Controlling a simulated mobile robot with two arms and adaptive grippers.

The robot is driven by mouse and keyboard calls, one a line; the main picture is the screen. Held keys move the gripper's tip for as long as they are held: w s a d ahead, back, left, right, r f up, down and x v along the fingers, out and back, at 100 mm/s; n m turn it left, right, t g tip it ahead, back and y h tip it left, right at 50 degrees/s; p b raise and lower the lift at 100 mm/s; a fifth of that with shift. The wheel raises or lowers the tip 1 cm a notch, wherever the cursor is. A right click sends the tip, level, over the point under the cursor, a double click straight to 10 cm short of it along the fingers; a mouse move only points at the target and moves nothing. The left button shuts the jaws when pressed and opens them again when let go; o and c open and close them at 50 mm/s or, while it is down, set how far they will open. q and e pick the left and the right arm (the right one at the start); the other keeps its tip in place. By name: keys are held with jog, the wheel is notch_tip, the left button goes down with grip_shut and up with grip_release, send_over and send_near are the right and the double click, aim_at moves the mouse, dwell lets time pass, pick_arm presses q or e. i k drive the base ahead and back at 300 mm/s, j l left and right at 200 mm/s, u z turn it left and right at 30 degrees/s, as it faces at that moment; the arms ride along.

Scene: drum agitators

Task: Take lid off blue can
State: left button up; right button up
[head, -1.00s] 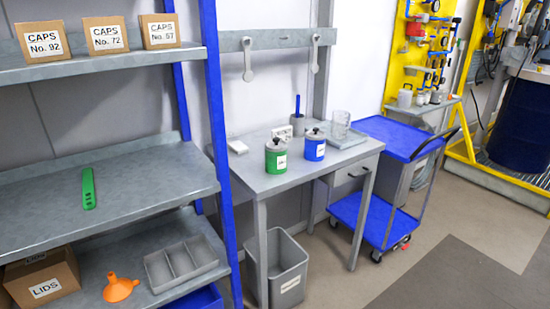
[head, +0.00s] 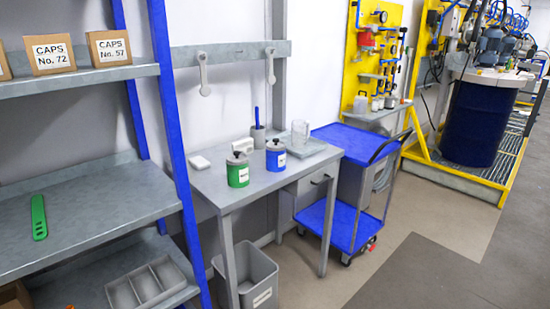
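The blue can (head: 276,160) stands upright on the grey metal table (head: 210,190). Its grey lid (head: 274,144) with a dark knob sits on top of it. A green can (head: 237,175) with a similar lid (head: 237,157) stands just to its left, nearer the front. Both cans carry white labels, too small to read. Neither of my grippers shows in the head view.
A beaker (head: 299,133) on a tray stands right of the cans, and a pen cup (head: 258,136) behind. A blue cart (head: 352,142) is right of the table. A bin (head: 258,277) sits below. Shelving (head: 90,205) stands left. Floor at front right is clear.

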aim_at(275, 160)
jog(key=u, duration=0.35)
jog(key=i+l+u, duration=0.3)
jog(key=l, duration=0.15)
jog(key=l+u, duration=0.25)
jog(key=l, duration=0.2)
jog(key=i+l+u, duration=0.1)
jog(key=l+u, duration=0.2)
jog(key=l, duration=0.25)
